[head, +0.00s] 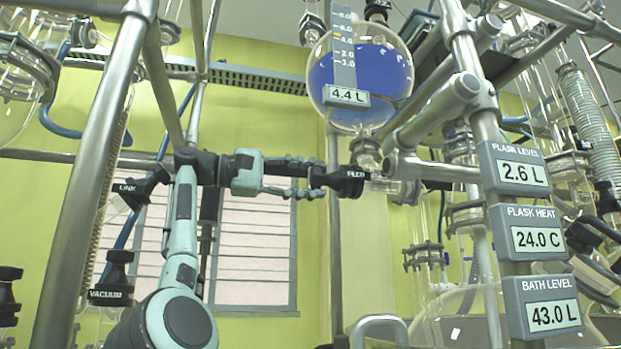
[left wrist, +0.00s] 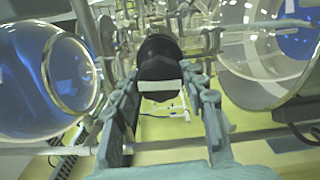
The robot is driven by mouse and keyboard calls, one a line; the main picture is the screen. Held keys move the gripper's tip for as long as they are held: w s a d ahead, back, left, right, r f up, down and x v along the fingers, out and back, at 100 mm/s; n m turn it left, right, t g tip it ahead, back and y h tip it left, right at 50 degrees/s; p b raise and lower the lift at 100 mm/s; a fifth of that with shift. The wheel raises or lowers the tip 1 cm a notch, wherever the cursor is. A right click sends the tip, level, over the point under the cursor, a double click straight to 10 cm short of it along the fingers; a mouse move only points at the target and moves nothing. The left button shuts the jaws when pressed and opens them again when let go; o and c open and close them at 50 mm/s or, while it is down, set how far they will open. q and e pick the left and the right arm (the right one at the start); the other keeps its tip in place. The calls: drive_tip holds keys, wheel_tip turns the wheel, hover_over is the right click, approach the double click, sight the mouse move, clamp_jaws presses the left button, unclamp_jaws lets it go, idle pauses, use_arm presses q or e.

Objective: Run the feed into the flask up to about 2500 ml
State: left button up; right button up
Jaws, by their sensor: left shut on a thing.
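The black feed knob (head: 342,180) sits below the round feed vessel (head: 385,65). The vessel holds blue liquid and its display (head: 346,96) reads 4.4 L. My left gripper (head: 318,180) reaches in from the left and is shut on the knob. In the left wrist view the knob (left wrist: 160,72), with a white stripe, sits between the fingers (left wrist: 163,97). The flask level display (head: 520,173) reads 2.6 L. Curved clear glass (head: 455,318) shows at the lower right; I cannot tell whether it is the flask. My right gripper is not in view.
Flask heat (head: 536,239) reads 24.0 C and bath level (head: 553,316) reads 43.0 L. A black vacuum knob (head: 115,272) and a link knob (head: 140,188) are at the left. Metal frame tubes (head: 90,180) and glassware crowd both sides of my arm.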

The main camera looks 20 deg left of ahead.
use_arm(q)
drive_tip(key=shift+m, duration=0.7)
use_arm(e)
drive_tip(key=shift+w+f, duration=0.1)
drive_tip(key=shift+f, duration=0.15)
use_arm(q)
drive_tip(key=shift+m, duration=0.3)
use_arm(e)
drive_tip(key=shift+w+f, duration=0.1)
use_arm(q)
drive_tip(key=o, duration=1.2)
drive_tip(key=shift+c, duration=0.2)
